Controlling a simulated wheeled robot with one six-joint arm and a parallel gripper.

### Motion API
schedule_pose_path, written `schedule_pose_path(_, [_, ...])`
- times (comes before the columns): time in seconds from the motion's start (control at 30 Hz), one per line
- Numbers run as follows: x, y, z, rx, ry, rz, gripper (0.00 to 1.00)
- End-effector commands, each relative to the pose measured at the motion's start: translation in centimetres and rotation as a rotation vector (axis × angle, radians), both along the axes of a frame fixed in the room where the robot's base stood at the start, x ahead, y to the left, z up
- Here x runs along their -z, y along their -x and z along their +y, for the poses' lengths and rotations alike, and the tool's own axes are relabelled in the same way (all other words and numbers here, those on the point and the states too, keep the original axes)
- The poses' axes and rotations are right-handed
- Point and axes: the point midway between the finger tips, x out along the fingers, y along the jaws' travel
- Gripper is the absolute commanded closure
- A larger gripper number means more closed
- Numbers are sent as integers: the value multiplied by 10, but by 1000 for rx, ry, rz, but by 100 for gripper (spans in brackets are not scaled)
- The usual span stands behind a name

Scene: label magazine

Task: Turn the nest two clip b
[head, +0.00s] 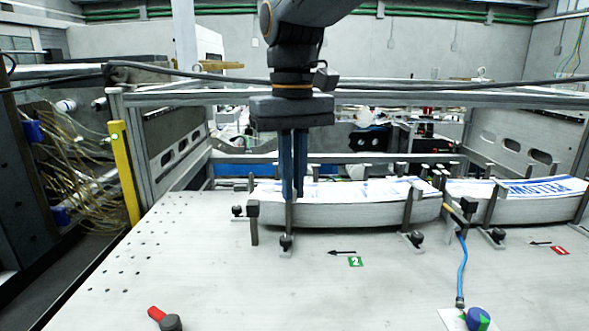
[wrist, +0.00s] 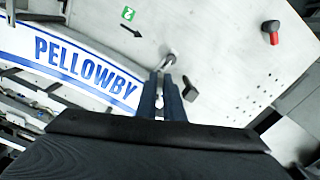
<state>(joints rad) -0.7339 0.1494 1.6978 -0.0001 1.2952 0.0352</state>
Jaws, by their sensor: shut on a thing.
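Nest two, marked by a green "2" tag (head: 355,261), holds a curved stack of white labels (head: 340,210) with blue print. The stack also shows in the wrist view with the word PELLOWBY (wrist: 85,68). At the stack's left end stands a metal clip with a dark knob at its foot (head: 287,243). My gripper (head: 293,196) points down over this clip, its fingers closed on the upper part. In the wrist view the fingertips (wrist: 164,76) meet the grey clip, and the fingers hide part of it. I see no letter on the clip. Another clip (head: 415,239) stands at the stack's right.
A second label stack (head: 520,206) with a red tag (head: 560,250) lies to the right. A red-handled part (head: 165,318) lies front left, and a blue-green knob (head: 478,318) with a blue hose front right. The plate's front middle is clear. A metal frame rail crosses behind.

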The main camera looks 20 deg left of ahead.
Motion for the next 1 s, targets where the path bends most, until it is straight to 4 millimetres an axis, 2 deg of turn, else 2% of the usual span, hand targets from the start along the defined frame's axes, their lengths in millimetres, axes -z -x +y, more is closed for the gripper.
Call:
schedule_pose_path(0.5, [-2,4,8,401,-2,-1,100])
schedule_pose_path(1.0, [-2,4,11,522,-4,-2,100])
